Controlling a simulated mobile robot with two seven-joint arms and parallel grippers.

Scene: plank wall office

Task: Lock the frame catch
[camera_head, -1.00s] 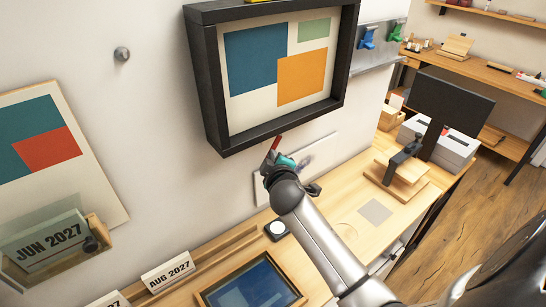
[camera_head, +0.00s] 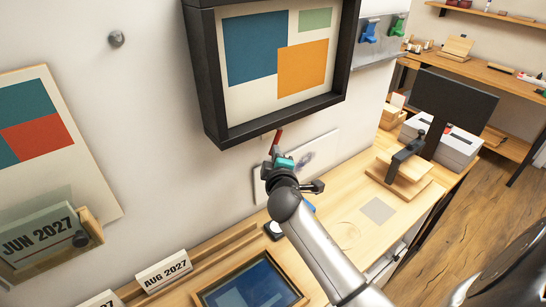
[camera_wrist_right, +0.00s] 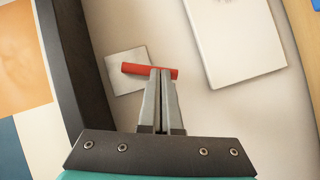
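The frame catch is a red lever (camera_head: 277,142) under the lower edge of the black picture frame (camera_head: 285,124) on the wall. In the right wrist view the red lever (camera_wrist_right: 140,70) lies crosswise at the fingertips, over a small pale square plate (camera_wrist_right: 124,66). My right gripper (camera_head: 275,155) is just below the lever in the head view. In the wrist view its fingers (camera_wrist_right: 160,72) are together, with their tips overlapping the lever's right part. I cannot tell whether they touch it. My left gripper is not in view.
A white panel (camera_head: 318,152) is on the wall beside my right gripper. Below are a wooden desk (camera_head: 350,225), a framed blue picture (camera_head: 250,285) and an AUG 2027 card (camera_head: 163,271). A clamp on wooden blocks (camera_head: 400,180) stands to the right.

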